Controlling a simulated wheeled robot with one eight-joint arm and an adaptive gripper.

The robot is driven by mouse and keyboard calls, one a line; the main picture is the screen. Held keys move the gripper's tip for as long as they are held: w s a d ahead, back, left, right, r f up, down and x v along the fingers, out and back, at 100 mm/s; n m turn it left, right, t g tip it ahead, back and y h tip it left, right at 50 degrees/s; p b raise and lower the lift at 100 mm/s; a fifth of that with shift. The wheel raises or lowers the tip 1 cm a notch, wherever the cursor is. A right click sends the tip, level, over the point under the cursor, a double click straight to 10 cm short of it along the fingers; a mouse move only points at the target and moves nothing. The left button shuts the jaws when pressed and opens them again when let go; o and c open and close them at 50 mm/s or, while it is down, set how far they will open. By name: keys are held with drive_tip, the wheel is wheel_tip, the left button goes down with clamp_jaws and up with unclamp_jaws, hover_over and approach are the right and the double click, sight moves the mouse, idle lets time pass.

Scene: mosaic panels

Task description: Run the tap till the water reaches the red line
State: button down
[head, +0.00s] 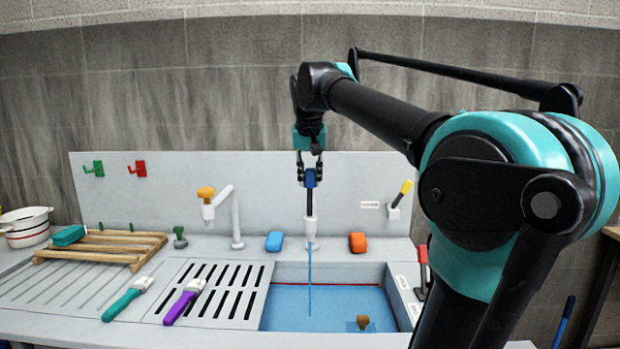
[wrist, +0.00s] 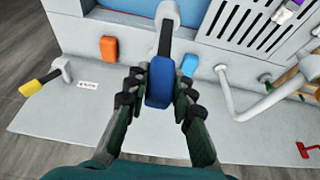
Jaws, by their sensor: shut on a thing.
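My gripper (head: 309,165) is shut on the blue lever handle (head: 310,178) of the tap, above its white body (head: 311,226). In the wrist view the blue handle (wrist: 160,82) sits between my gripper's fingers (wrist: 158,100). A thin blue stream of water (head: 309,275) falls from the tap into the basin. Blue water (head: 320,303) covers the basin floor. The red line (head: 345,284) runs along the basin's back wall, close above the water's far edge. The exact gap between them is too small to tell.
A brown plug-like piece (head: 362,322) shows in the basin. A blue sponge (head: 274,242) and an orange sponge (head: 357,242) flank the tap. A second spout with an orange knob (head: 206,193) stands left. A yellow lever (head: 404,189) and a red lever (head: 422,256) are on the right.

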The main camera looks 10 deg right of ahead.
drive_tip(key=c, duration=1.3)
unclamp_jaws()
drive_tip(key=v, duration=1.2)
drive_tip(key=shift+c, duration=0.3)
